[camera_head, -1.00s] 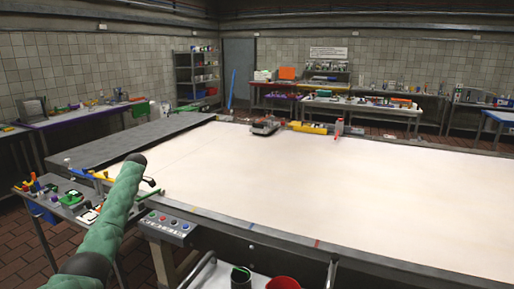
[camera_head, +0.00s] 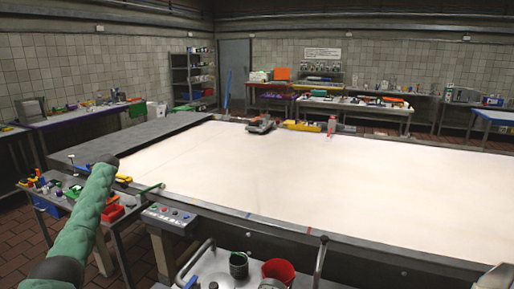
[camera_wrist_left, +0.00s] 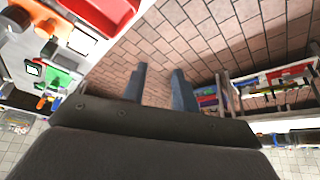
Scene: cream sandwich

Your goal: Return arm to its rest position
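My left arm, in a green padded sleeve, rises from the lower left of the head view. Its dark upper end overlaps the side table and the near left edge of the big table (camera_head: 330,180). In the left wrist view my left gripper (camera_wrist_left: 159,72) has its two blue-grey fingers apart, with only brick floor visible between them. It holds nothing that I can see. In the head view its fingers cannot be made out. My right gripper is not in view.
A side table with small coloured items, including a red bin (camera_head: 112,213), stands at left. A cart (camera_head: 225,268) with a red bucket (camera_head: 279,270) and a dark green cup (camera_head: 239,264) is at the bottom. A control box (camera_head: 169,215) sits by the table edge. The big table's pale top is mostly clear.

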